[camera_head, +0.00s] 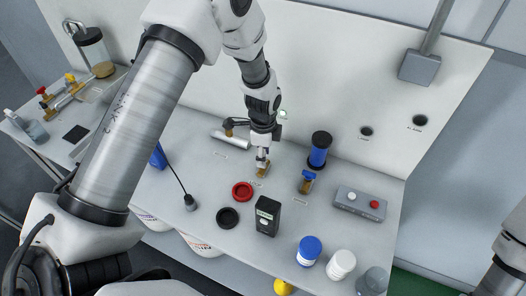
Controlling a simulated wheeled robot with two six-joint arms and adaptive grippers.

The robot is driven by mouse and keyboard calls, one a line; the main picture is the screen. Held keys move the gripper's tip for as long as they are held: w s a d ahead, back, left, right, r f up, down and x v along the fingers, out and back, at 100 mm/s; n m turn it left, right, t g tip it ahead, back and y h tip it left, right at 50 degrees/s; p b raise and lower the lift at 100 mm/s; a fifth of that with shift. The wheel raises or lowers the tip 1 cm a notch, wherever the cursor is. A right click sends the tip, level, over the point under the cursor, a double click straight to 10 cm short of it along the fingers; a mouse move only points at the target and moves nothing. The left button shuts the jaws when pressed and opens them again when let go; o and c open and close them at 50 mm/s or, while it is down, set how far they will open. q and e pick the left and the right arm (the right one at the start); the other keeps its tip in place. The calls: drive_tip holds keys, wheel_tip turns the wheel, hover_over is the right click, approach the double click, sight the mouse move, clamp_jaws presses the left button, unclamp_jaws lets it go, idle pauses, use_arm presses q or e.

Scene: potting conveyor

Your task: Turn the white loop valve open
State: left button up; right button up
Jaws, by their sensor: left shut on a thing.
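A small brass valve (263,172) stands on the white bench, below the fingertips of my left gripper (263,158). My left gripper points down and is shut on the white loop valve's handle, which is mostly hidden by the fingers. How far the handle is turned cannot be told at this size. My right arm shows only at the right edge, and its gripper is outside the view.
A valve with a blue handle (307,181) and a blue cylinder (319,150) stand to the right. A red ring (242,191), a black ring (228,218) and a black box (267,216) are in front. A grey button box (360,203) is further right.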

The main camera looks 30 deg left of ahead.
use_arm(q)
drive_tip(key=shift+m, duration=1.2)
drive_tip(key=o, duration=1.1)
drive_tip(key=shift+o, duration=0.2)
wheel_tip(320, 180, up, 12)
drive_tip(key=shift+p, duration=0.3)
